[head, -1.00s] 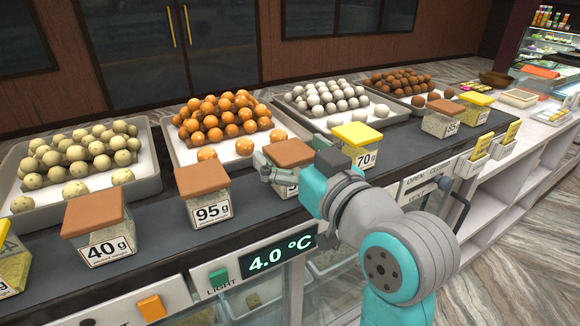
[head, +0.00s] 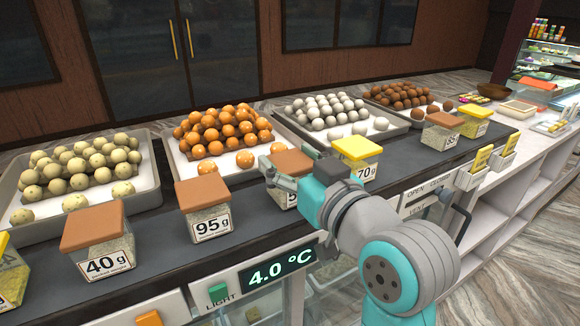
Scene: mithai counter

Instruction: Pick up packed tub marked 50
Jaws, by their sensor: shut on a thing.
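A clear tub with a brown lid (head: 292,162) is at the middle of the counter. Its label is mostly hidden by my gripper; a first digit that looks like 5 shows. My gripper (head: 277,180) is shut on this tub, with a finger at its left side. The arm reaches in from the lower right. I cannot tell whether the tub's base touches the counter.
Brown-lidded tubs marked 95 g (head: 205,208) and 40 g (head: 97,242) stand to the left. A yellow-lidded 70 g tub (head: 357,149) stands close on the right. Trays of sweets (head: 150,165) line the back. The dark counter strip (head: 160,228) is bare between tubs.

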